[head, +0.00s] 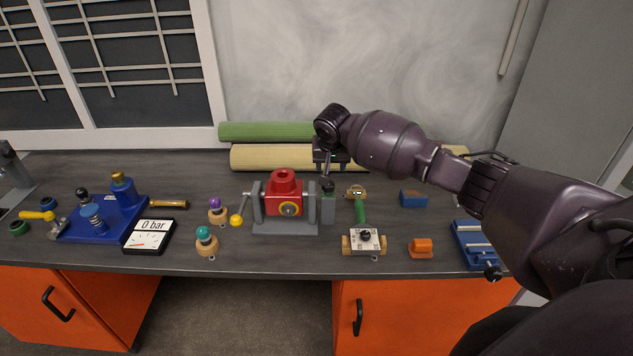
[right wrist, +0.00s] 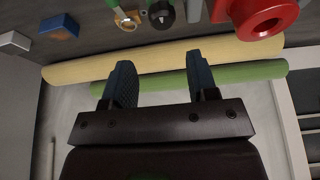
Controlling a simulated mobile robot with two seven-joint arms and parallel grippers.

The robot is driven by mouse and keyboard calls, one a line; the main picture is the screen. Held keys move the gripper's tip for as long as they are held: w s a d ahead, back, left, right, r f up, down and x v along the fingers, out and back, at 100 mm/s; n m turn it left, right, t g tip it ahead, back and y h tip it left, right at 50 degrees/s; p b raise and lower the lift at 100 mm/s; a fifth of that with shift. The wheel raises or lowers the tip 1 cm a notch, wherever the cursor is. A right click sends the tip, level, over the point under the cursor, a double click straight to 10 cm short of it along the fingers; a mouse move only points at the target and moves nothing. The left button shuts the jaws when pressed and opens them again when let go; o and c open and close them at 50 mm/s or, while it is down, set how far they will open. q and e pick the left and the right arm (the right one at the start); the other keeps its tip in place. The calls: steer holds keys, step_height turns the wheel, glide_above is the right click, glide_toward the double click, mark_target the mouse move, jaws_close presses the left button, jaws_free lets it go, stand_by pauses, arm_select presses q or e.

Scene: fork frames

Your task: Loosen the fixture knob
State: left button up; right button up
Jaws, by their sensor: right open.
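The fixture (head: 285,228) is a grey clamp on the bench that holds a red block (head: 284,194) with a round yellow-rimmed port. A black knob (head: 328,186) sits on top of its right end. In the right wrist view the black knob (right wrist: 160,13) shows at the top edge, beyond the fingertips, with the red block (right wrist: 262,18) to its right. My right gripper (head: 327,170) is open just above and behind the knob, apart from it as far as I can tell. Its two blue fingers (right wrist: 158,72) have nothing between them. My left gripper is not in view.
A yellow ball lever (head: 236,221) sticks out left. Green (head: 265,131) and cream (head: 272,157) rolls lie behind.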

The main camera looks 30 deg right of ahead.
mark_target(328, 188)
steer(key=b+x, duration=0.1)
steer(key=x, duration=1)
steer(key=shift+w, duration=0.1)
steer(key=shift+a+r, duration=0.1)
steer(key=c, duration=0.6)
